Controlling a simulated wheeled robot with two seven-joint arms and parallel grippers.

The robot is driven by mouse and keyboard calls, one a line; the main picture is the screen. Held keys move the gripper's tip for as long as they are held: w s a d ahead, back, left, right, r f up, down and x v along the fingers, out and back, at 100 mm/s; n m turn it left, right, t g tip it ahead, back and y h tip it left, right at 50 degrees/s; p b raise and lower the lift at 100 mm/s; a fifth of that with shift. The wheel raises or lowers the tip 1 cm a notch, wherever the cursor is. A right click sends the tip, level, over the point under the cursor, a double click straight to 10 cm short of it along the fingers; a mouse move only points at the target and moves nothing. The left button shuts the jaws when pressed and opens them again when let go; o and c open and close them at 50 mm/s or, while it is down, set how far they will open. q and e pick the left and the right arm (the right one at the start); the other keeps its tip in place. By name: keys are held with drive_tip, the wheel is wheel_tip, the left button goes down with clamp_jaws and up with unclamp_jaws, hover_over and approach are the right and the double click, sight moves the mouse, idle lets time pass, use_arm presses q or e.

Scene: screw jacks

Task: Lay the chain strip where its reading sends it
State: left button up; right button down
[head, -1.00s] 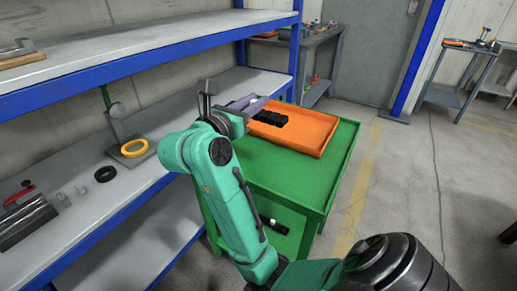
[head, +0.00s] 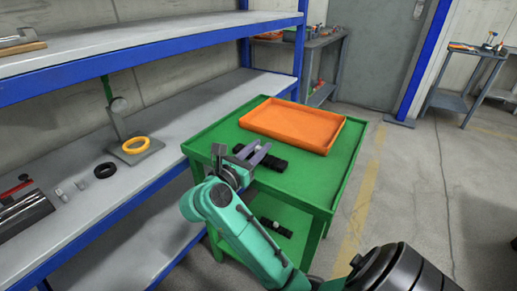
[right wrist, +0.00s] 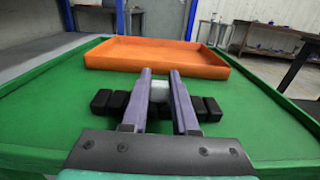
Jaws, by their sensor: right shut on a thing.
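The chain strip (head: 277,164) is a row of black blocks with a pale block near its middle. My right gripper (head: 263,152) is shut on it, with one finger on each side of the pale block in the right wrist view (right wrist: 159,92). The strip is over the green table top (head: 330,185), just in front of the orange tray (head: 322,146); I cannot tell whether it touches the table. The tray looks empty. My left gripper is not in view.
A black piece with a pale part (head: 276,227) lies on the table's lower shelf. A blue-framed shelf on the left holds a yellow ring (head: 135,145) on a stand and a black ring (head: 105,170). The green table's right side is clear.

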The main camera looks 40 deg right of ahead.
drive_tip(key=c, duration=0.7)
unclamp_jaws()
